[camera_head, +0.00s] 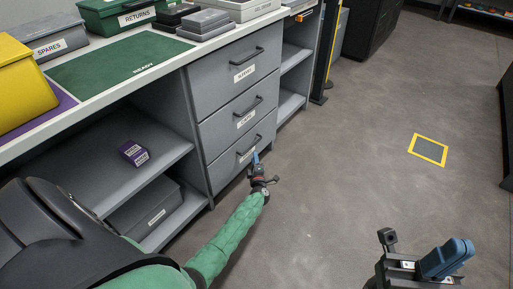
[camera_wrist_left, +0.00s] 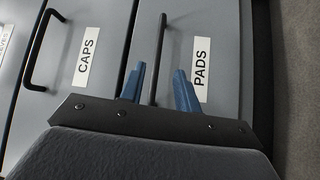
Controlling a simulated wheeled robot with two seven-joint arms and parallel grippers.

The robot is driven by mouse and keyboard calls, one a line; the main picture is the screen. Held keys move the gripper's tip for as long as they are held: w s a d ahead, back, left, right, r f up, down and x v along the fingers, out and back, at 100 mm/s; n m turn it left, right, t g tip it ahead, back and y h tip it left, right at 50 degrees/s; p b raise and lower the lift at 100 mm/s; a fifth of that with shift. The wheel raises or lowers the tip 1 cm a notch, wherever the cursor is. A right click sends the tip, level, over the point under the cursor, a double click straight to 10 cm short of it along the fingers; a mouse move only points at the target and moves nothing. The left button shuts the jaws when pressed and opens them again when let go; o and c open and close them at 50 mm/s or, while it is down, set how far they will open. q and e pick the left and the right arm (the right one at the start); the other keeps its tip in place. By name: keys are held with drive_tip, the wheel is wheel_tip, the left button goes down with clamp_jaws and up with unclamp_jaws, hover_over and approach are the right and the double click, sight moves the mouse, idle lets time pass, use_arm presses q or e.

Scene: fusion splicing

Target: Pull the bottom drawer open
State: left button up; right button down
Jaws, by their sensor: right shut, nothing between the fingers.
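The bottom drawer (camera_head: 228,167) is the lowest of three grey drawers in the cabinet, and its front looks flush with those above. In the left wrist view its front (camera_wrist_left: 222,60) carries a PADS label (camera_wrist_left: 201,68) and a dark bar handle (camera_wrist_left: 160,50). My left gripper (camera_head: 256,157) is at this drawer's handle in the head view. In the left wrist view its two blue fingers (camera_wrist_left: 159,85) are apart, one on each side of the handle, with gaps showing. My right gripper (camera_head: 458,249) is shut and empty, away from the cabinet at the lower right.
The middle drawer (camera_head: 218,131), labelled CAPS, and the top drawer (camera_head: 210,88) look shut. Left of them is an open shelf (camera_head: 90,180) with a purple box (camera_head: 134,153). The floor (camera_head: 340,150) in front of the drawers is clear.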

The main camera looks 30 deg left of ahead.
sight(252, 146)
use_arm(q)
drive_tip(key=shift+s+a+b+x, duration=0.1)
drive_tip(key=shift+b+x, duration=0.35)
drive_tip(key=shift+x, duration=1.5)
drive_tip(key=shift+s+a+b+x, duration=0.1)
drive_tip(key=shift+b+x, duration=0.35)
drive_tip(key=shift+x, duration=1.5)
drive_tip(key=shift+r, duration=0.2)
clamp_jaws()
